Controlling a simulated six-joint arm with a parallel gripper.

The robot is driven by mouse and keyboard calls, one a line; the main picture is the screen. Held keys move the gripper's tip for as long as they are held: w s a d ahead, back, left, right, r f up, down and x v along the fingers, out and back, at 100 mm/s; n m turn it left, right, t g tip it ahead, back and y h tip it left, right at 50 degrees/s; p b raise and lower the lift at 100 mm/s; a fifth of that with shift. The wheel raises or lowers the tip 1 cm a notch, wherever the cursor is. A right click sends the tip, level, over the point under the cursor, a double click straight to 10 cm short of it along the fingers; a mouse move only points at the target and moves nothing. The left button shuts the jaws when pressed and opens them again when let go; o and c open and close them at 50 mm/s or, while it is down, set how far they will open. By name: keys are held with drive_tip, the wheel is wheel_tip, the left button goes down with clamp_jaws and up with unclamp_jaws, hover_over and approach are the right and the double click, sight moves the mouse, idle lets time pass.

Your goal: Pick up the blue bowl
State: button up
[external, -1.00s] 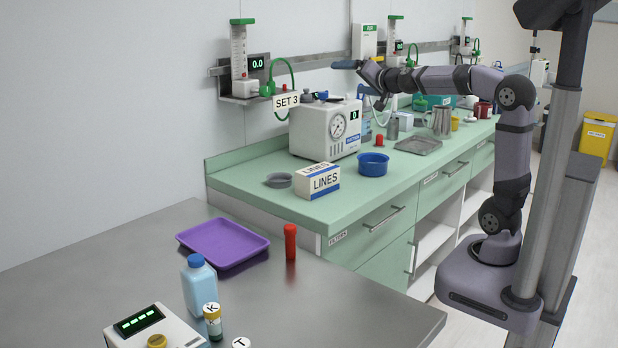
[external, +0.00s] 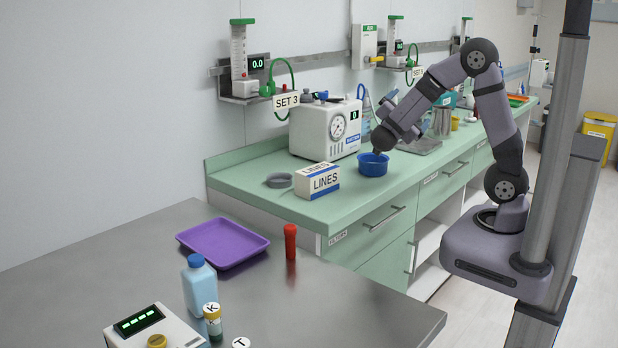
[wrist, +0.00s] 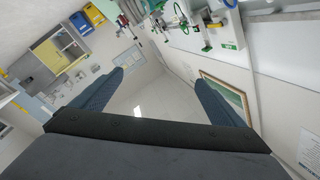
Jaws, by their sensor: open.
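The blue bowl (external: 373,166) stands upright on the green counter (external: 340,203), right of the LINES box. My forearm slopes down towards it. The end of my arm is just above and behind the bowl's rim in the picture, overlapping it slightly; I cannot tell whether they touch. My gripper (wrist: 159,78) is open in the wrist view, with its two dark blue fingers apart and nothing between them. It faces the room's walls and ceiling, and the bowl is not in the wrist view.
The LINES box (external: 318,181) and a grey dish (external: 279,180) are left of the bowl. A white gauge machine (external: 325,130) stands behind it. A metal tray (external: 420,146) lies to the right. The counter in front of the bowl is clear.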

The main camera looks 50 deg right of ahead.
sight(379, 164)
drive_tip(key=w+a+f+n+t+y+p, duration=0.1)
drive_tip(key=a+f+n+t, duration=0.1)
drive_tip(key=f+n, duration=0.1)
drive_tip(key=w+a+f+n+t+y+p, duration=0.1)
drive_tip(key=a+f+n+t, duration=0.1)
drive_tip(key=n, duration=0.1)
drive_tip(key=w+a+f+n+t+p, duration=0.1)
drive_tip(key=a+f+n+t, duration=0.1)
drive_tip(key=a+f+n, duration=0.1)
drive_tip(key=shift+w+f+t+y+p, duration=0.3)
drive_tip(key=shift+w+t+y+p, duration=0.05)
drive_tip(key=shift+t+y, duration=0.05)
drive_tip(key=a+f+n+t+y, duration=0.1)
drive_tip(key=f+n, duration=0.1)
drive_tip(key=s+a+f+n+t+y+p, duration=0.1)
drive_tip(key=f+n+y, duration=0.1)
drive_tip(key=f, duration=0.1)
drive_tip(key=a+f+n+y+p, duration=0.1)
drive_tip(key=a+f+n, duration=0.1)
drive_tip(key=shift+s+a+f+t+y, duration=0.1)
drive_tip(key=shift+s+f+t+y, duration=0.1)
drive_tip(key=shift+f+t+y, duration=0.15)
drive_tip(key=shift+d+p+x, duration=0.2)
drive_tip(key=shift+p+x, duration=1.35)
drive_tip(key=shift+x, duration=1.35)
drive_tip(key=shift+w+d, duration=0.45)
drive_tip(key=shift+w, duration=0.05)
drive_tip(key=c, duration=1)
drive_tip(key=shift+r, duration=0.15)
drive_tip(key=shift+r, duration=4.85)
